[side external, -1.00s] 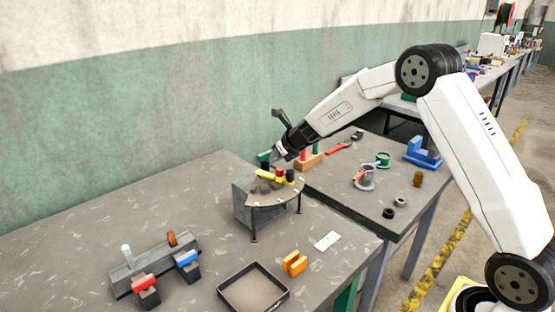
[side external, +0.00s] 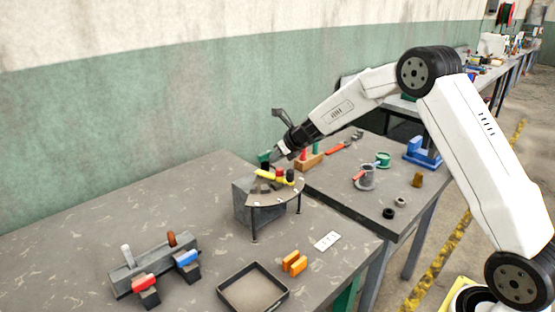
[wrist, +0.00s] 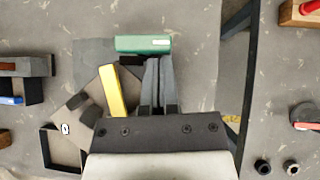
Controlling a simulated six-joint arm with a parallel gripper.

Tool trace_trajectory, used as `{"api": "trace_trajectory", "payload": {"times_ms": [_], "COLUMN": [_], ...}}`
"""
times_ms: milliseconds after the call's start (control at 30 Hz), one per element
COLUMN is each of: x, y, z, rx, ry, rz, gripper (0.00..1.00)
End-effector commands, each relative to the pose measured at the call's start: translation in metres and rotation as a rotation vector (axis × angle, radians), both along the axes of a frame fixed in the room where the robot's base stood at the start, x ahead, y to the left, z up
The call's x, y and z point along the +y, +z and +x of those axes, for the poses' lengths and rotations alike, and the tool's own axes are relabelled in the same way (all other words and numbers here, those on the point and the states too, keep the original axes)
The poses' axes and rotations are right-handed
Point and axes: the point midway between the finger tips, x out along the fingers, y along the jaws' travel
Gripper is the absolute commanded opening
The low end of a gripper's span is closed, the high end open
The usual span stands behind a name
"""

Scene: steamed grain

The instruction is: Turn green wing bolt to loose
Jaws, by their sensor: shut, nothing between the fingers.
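The green wing bolt (side external: 264,157) is at the back of the small raised stand. In the wrist view its green bar (wrist: 143,44) lies crosswise just ahead of the fingertips. My gripper (side external: 274,157) is shut with nothing between the fingers, and it points down and left at the stand. In the wrist view the closed fingertips (wrist: 158,60) sit right by the lower edge of the green bar, right of its middle. I cannot tell whether they touch it. The bolt's shaft is hidden.
A yellow handle (wrist: 112,92) lies close left of my fingers. A red knob (side external: 280,171) and a dark knob (side external: 290,175) stand on the same stand (side external: 275,199). A black tray (side external: 253,288) and orange blocks (side external: 295,263) are in front.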

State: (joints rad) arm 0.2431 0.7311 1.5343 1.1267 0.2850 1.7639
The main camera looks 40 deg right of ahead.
Motion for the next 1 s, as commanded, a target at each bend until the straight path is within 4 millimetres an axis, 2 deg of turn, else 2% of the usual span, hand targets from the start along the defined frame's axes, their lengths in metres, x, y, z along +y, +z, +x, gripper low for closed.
{"api": "trace_trajectory", "payload": {"times_ms": [567, 1000], "x": [-0.003, -0.012], "y": [-0.001, -0.001], "z": [0.002, 0.009], "rx": [0.0, 0.001], "ry": [0.098, 0.387], "rz": [0.001, 0.001], "gripper": [0.0, 0.0]}}
